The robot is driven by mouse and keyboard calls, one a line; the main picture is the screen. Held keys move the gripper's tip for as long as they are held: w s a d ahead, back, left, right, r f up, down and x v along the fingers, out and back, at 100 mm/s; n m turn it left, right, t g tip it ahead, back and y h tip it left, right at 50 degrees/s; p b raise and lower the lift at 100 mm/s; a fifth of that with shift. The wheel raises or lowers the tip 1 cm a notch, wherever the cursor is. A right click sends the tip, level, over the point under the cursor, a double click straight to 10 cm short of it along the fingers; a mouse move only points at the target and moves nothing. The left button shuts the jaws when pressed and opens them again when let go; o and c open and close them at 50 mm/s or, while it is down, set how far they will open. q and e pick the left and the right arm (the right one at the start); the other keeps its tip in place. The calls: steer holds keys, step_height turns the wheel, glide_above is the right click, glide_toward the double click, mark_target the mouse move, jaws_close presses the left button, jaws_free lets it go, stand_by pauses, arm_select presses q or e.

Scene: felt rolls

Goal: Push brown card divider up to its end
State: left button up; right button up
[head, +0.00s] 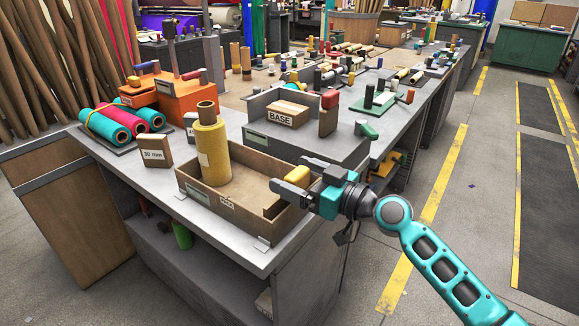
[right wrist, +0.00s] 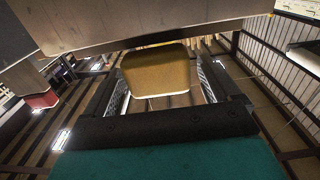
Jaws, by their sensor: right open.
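A tan-brown tray (head: 213,205) stands on the grey bench with an upright yellow felt roll (head: 211,150) in its left part. A brown card piece (head: 275,209), which looks like the divider, stands at the tray's right end; the gripper partly hides it. My right gripper (head: 291,180) is open over the tray's right end, its fingers pointing left. A yellow block-like thing (head: 331,173) shows between its fingers, also in the right wrist view (right wrist: 156,70); I cannot tell whether they touch it. A pale brown panel (right wrist: 130,28) crosses the top of that view. My left gripper is not in view.
A grey tray with a box marked BASE (head: 287,113) stands behind. A card marked 30 mm (head: 154,151) stands left of the tray. Teal and pink rolls (head: 113,124) lie further left. Open floor lies right of the bench.

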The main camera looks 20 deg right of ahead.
steer(key=shift+x, duration=1.05)
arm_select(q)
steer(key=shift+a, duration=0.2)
arm_select(e)
steer(key=c, duration=1.4)
steer(key=b+x, duration=0.1)
steer(key=x, duration=0.2)
steer(key=shift+w+a, duration=0.25)
steer(key=shift+w, duration=0.1)
steer(key=shift+c, duration=0.2)
steer(key=o, duration=1.1)
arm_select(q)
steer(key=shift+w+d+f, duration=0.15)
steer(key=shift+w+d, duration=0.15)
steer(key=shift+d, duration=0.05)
arm_select(e)
steer(key=o, duration=0.3)
steer(key=shift+o, duration=0.2)
